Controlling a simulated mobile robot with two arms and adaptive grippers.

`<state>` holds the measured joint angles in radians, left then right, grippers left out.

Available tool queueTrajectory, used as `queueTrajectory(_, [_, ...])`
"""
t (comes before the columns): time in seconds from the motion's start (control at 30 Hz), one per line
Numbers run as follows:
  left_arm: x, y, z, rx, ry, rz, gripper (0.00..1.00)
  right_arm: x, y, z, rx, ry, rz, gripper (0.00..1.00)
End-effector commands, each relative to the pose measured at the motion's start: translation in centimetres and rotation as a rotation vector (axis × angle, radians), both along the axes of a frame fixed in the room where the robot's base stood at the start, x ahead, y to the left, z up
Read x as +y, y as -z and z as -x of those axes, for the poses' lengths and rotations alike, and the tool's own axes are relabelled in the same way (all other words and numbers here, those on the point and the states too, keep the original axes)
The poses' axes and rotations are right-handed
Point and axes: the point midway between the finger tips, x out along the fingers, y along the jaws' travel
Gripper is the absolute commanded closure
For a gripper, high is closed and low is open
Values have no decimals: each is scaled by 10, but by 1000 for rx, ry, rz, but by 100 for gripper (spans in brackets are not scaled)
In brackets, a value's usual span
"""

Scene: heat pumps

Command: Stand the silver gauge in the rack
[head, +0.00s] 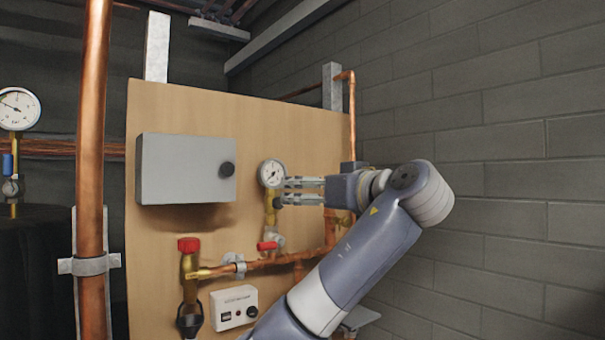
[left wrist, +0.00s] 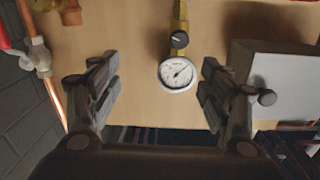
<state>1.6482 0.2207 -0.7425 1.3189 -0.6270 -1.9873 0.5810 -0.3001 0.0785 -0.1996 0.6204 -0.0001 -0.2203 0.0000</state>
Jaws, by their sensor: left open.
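A round gauge with a white dial and silver rim (head: 271,173) sits on a brass stem on the wooden board in the head view. It also shows in the left wrist view (left wrist: 177,74), between my fingers in the picture and apart from both. My left gripper (head: 284,191) is open, its fingers pointing left beside the gauge's lower right side in the head view. A second gauge (head: 18,108) with a white dial is on the far left pipework. I cannot tell which one the task calls silver. I see no rack. My right gripper is not in view.
A grey box (head: 186,168) with a black knob is on the board, left of the gauge. A red-handled valve (head: 188,246), copper pipes (head: 280,259) and a white control box (head: 234,306) are below. A thick vertical copper pipe (head: 91,150) stands at left.

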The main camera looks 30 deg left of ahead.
Motion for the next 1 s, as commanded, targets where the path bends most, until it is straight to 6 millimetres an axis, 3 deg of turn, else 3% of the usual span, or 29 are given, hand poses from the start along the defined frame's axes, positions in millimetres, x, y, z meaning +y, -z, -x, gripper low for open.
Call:
queueTrajectory(0.03, [3, -15, 9, -29, -24, -1, 28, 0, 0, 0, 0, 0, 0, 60])
queueTrajectory(0.1, [6, -28, 16, -55, -45, 0, 28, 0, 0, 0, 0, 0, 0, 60])
queueTrajectory(0.2, [9, -36, 20, -71, -59, 0, 28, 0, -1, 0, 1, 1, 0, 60])
queueTrajectory(0.37, [21, -39, 16, -71, -63, 0, 28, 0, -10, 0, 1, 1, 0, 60])
queueTrajectory(0.63, [57, -38, 2, -69, -62, 0, 28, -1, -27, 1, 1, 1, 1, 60])
queueTrajectory(1.0, [99, -35, -17, -70, -57, 2, 28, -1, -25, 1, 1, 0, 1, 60])
